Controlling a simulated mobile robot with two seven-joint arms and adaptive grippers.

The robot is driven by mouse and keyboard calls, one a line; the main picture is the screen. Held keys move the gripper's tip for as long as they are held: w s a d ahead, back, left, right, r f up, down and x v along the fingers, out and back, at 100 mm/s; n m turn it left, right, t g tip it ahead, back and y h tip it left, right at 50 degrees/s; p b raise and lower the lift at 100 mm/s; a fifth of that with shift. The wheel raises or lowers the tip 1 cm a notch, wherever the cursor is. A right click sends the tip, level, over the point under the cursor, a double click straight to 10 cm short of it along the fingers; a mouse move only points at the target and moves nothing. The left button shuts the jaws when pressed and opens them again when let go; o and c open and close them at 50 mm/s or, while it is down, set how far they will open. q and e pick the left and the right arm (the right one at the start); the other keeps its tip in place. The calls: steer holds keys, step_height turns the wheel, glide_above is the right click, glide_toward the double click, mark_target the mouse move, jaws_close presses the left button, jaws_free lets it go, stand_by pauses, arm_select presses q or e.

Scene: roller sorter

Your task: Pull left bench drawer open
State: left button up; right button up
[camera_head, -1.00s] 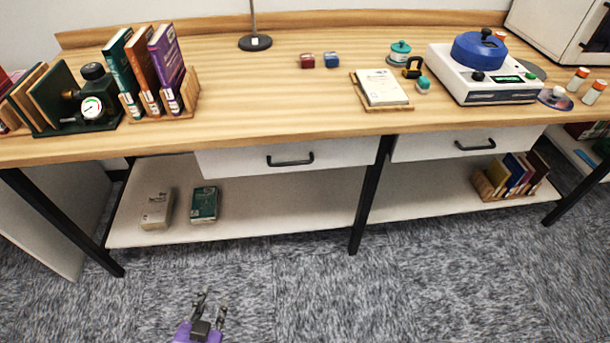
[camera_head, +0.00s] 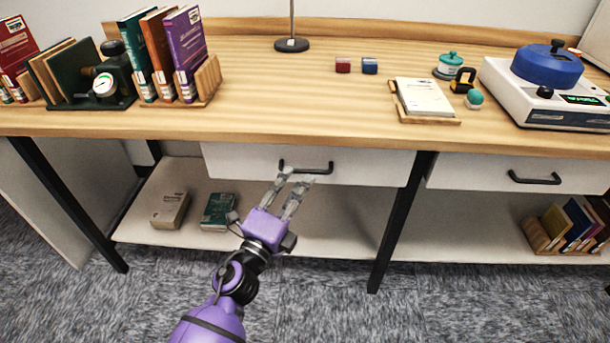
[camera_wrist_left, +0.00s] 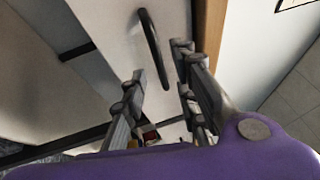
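The left bench drawer (camera_head: 360,169) is a white front under the wooden benchtop, and it looks shut. Its black bar handle (camera_head: 306,168) is near the middle of the front. My left gripper (camera_head: 292,180) is purple with grey fingers, open and empty, with its fingertips just at or in front of the handle's left part. In the left wrist view the handle (camera_wrist_left: 154,47) lies ahead, beyond and partly between the spread fingers of the gripper (camera_wrist_left: 158,65). I cannot tell whether they touch. My right gripper is not in view.
The right drawer (camera_head: 460,177) with its own handle is beside it. Black bench legs (camera_head: 402,222) stand either side. Books (camera_head: 184,50) stand on the benchtop.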

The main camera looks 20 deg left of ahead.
mark_target(302, 177)
arm_select(q)
steer(key=x, duration=0.3)
steer(key=shift+w, duration=0.35)
jaws_close()
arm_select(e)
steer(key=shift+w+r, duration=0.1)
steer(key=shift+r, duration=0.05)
